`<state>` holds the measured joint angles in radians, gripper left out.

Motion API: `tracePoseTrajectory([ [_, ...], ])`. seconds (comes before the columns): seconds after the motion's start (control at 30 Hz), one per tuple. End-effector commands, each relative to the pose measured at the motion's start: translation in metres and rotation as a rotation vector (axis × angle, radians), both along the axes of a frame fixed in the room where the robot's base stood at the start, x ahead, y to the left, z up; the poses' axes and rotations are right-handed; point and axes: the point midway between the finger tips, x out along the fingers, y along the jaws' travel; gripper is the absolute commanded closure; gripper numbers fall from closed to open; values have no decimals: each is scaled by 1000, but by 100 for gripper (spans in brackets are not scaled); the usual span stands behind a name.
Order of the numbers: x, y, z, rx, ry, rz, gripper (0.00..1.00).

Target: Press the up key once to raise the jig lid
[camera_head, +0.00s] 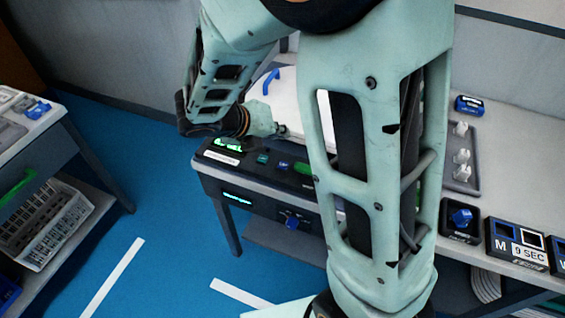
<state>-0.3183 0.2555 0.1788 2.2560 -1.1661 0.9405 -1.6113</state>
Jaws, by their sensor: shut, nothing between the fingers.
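The jig's dark control panel (245,160) runs along the near left edge of the bench, with a lit green display (229,144). Small keys sit to the right of the display, among them a teal key (262,159) and a green one (303,168). Their markings are too small to read, so I cannot tell which is the up key. The white lid-like cover (285,98) with a blue handle (271,81) is behind the panel, partly hidden by my arm. My gripper (283,130) is shut and empty, pointing right, above and behind the keys, seemingly apart from them.
A tray (461,178) with several white fittings lies on the bench at right. A side table with a white basket (42,225) stands left. Blue floor lies between.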

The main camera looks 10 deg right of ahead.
Motion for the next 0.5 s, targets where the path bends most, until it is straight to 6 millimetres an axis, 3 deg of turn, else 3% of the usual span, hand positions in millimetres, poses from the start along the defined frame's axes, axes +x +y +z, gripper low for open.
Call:
tracePoseTrajectory([
  [0.27, 0, 0, -16, 2, -1, -1, 100],
  [0.5, 0, 0, -43, 4, -1, -2, 100],
])
